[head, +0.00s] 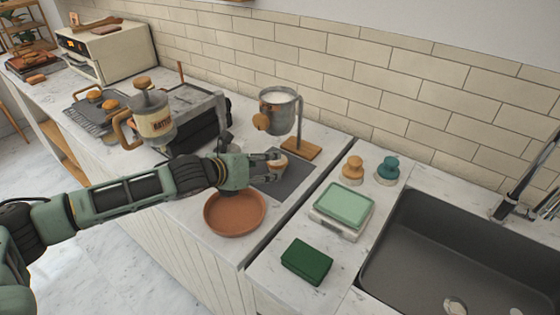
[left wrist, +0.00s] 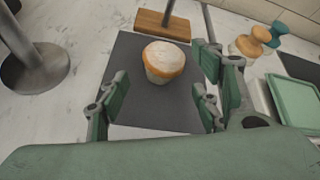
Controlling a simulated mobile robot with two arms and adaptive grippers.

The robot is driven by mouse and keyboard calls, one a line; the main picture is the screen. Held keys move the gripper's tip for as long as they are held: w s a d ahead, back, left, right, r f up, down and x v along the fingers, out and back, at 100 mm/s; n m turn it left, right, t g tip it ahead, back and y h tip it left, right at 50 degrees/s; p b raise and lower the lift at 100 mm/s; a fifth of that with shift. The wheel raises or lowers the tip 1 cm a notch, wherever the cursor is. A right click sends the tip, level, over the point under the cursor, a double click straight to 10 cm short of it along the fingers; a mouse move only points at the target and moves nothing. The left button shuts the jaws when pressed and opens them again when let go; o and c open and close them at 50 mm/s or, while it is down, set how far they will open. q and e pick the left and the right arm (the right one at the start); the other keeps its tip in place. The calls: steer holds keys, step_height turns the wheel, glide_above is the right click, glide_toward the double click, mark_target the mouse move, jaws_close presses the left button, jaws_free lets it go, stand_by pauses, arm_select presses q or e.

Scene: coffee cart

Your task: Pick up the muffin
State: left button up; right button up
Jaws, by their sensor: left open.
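The muffin (left wrist: 164,62) has a pale dusted top and stands upright on a dark grey mat (left wrist: 130,103). In the head view the muffin (head: 278,163) is partly covered by my left gripper (head: 270,160). In the left wrist view my left gripper (left wrist: 160,95) is open. The muffin lies just ahead of its fingers, between their lines, and they do not visibly hold it. My right gripper is not in view.
A terracotta dish (head: 235,228) stands in front of the mat. The espresso machine (head: 190,105) is left. Tampers (head: 353,170), a scale (head: 343,207) and a sink (head: 440,250) are right.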

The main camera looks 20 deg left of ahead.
mark_target(271, 163)
arm_select(q)
steer(key=p+x, duration=0.1)
steer(key=x, duration=0.4)
steer(key=shift+w+d, duration=0.1)
steer(key=shift+d, duration=0.1)
steer(key=c, duration=1.2)
